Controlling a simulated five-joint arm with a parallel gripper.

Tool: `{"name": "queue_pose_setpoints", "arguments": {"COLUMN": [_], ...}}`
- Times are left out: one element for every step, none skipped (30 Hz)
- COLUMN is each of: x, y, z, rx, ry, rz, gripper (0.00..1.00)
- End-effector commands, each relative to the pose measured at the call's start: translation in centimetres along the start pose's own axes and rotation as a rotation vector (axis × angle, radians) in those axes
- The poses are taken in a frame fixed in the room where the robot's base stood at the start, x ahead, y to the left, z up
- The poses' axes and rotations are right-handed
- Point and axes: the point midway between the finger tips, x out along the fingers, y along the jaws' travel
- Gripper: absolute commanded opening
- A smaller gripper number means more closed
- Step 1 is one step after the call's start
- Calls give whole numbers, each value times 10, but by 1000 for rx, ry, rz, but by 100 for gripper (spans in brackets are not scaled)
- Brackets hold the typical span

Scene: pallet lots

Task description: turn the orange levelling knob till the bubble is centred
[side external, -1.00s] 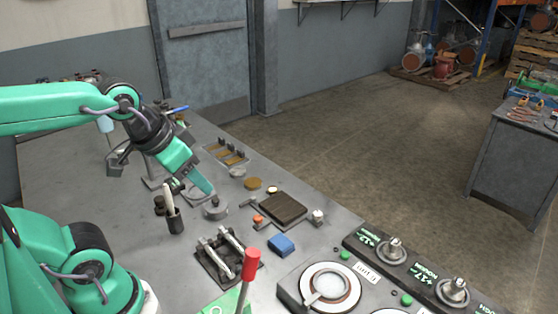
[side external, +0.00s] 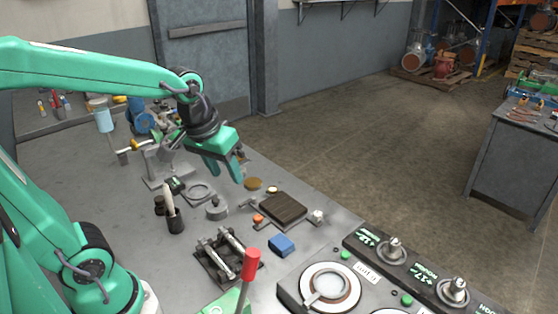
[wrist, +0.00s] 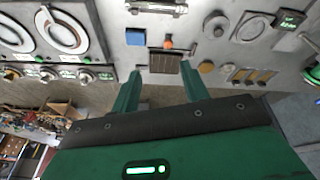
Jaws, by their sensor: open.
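The orange knob (side external: 258,219) sits at the near left corner of a dark brown plate (side external: 284,208) on the bench. The knob (wrist: 168,44) and the plate (wrist: 164,62) also show in the wrist view, the plate between my fingers in the picture. My gripper (side external: 241,169) is open and empty, raised above the bench to the upper left of the plate, apart from the knob. Both fingers of my gripper (wrist: 162,69) show in the wrist view. I cannot make out a bubble in either view.
A blue block (side external: 282,245) lies in front of the plate. A grey round weight (side external: 216,208) and a dark cup with a pale handle (side external: 173,216) stand to its left. A red-topped lever (side external: 250,265) rises at the front. Dial units (side external: 331,287) fill the front right.

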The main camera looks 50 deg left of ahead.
Motion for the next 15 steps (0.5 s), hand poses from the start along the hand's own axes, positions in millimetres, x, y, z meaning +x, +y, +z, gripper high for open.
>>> {"name": "queue_pose_setpoints", "arguments": {"x": [7,12,17,21,26,31,36,41,47,52,57,64,70,75,83], "y": [0,0,0,0,1,1,1,0,0,0,0,-1,-1,-1,-2], "z": [-6,-9,-14,-17,-20,-24,-26,-29,-33,-36,-38,-42,-44,-46,-49], "rx": [-27,-45,-68,-85,-102,-125,-142,-160,-183,-200,-218,-240,-259,-275,-299], "ry": [-21,-32,-45,-55,-65,-78,-88,-99,-112,-122,-131,-144,-154,-163,-177], "rz": [-7,-11,-16,-21,-25,-30,-35,-40,-46,-51,-56,-63,-69,-74,-82], "gripper": [45,45,45,45,45,45,45,45,45,45,45,45,45,45,45]}}
